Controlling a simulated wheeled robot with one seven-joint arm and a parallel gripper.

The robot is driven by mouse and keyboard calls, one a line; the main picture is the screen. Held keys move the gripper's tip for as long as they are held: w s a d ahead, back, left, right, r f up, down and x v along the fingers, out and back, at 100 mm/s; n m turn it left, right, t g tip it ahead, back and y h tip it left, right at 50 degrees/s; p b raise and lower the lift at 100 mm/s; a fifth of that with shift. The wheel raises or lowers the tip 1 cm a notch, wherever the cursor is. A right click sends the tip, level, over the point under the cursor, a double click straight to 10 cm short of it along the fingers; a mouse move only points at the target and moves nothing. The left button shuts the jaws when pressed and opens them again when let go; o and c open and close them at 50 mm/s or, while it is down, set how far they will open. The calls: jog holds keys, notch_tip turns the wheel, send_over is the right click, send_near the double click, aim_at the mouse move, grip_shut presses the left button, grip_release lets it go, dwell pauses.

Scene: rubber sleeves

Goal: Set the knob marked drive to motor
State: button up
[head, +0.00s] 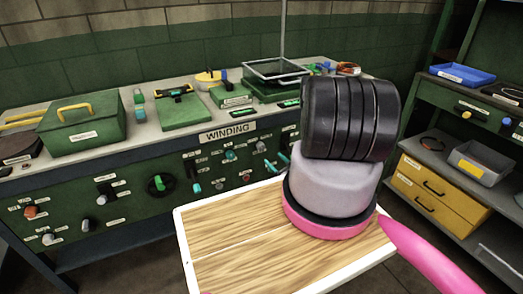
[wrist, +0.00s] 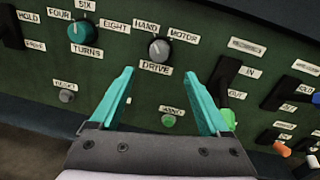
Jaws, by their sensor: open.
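The drive knob (wrist: 159,48) is a small grey round knob with a pale mark, on the green panel in the wrist view. A HAND label (wrist: 146,27) is at its upper left, a MOTOR label (wrist: 184,35) at its upper right and a DRIVE label (wrist: 155,67) below. I cannot tell clearly which label its mark faces. My gripper (wrist: 158,73) has two teal fingers, spread open and empty. In the picture their tips lie below the knob, one on each side, apart from it. In the head view my arm hides most of the gripper.
Left of the drive knob is a teal turns knob (wrist: 80,31). A green button (wrist: 169,121) lies below, between the fingers. A black lever switch (wrist: 222,72) and a green-tipped lever (wrist: 228,118) are close to the right finger. The winding bench (head: 140,149) carries boxes and tools on top.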

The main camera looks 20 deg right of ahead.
aim_at(263, 148)
jog(key=w, duration=0.6)
jog(key=w+a, duration=0.1)
jog(key=w, duration=0.3)
jog(key=shift+a, duration=0.1)
grip_shut()
